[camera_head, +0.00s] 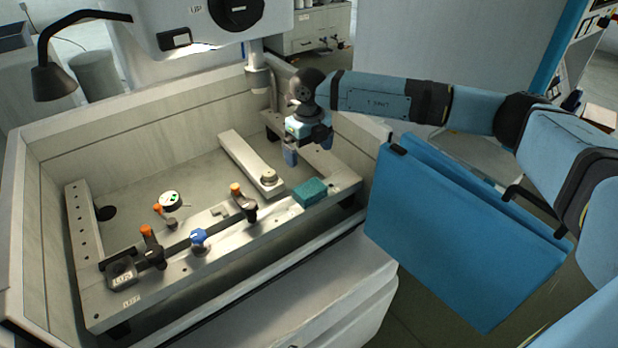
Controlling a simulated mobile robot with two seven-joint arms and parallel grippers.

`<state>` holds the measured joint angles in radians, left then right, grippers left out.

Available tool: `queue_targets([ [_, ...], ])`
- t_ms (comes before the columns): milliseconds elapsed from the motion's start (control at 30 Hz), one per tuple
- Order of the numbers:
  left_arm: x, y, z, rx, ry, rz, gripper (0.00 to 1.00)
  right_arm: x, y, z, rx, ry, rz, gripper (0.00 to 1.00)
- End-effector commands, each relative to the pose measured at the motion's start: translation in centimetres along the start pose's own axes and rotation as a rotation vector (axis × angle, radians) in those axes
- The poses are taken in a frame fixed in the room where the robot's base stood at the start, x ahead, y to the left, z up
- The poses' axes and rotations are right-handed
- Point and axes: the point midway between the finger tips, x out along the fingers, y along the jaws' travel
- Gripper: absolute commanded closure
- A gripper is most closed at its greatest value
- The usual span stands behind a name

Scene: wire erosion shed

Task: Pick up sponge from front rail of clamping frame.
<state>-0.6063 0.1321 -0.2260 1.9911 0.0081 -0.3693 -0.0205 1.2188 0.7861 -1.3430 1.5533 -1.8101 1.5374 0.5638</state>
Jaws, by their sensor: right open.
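The sponge (310,191) is a small teal block lying on the front rail (228,250) of the clamping frame, near the rail's right end. My right gripper (308,158) is open and empty. It points down above and slightly behind the sponge, apart from it, with its fingers in front of the frame's right side rail. The far finger is partly hidden. My left gripper is not in view.
Orange-handled clamps (150,246), a blue knob (199,237) and a dial gauge (171,199) stand on the frame left of the sponge. A machine head (200,25) hangs above. Blue panels (460,240) hang at the right under my right arm.

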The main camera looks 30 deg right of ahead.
Motion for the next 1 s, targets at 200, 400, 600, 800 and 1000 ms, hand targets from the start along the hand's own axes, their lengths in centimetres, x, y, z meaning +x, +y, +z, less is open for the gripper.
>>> queue_targets([
  [200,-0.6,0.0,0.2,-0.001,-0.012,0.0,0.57,1.4,-0.3,0.0,0.003,0.003,-0.01,0.0],
  [400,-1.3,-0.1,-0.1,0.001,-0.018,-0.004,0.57,5.3,-0.2,0.0,0.002,0.003,-0.008,0.0],
  [600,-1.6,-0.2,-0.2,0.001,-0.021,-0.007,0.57,8.0,-0.2,0.0,0.003,0.0,-0.007,0.0],
  [800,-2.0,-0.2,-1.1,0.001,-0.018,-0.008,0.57,9.4,-0.2,-0.2,0.001,0.002,-0.008,0.0],
  [1000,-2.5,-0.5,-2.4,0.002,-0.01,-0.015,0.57,12.5,-0.2,-0.4,0.002,0.002,-0.006,0.0],
])
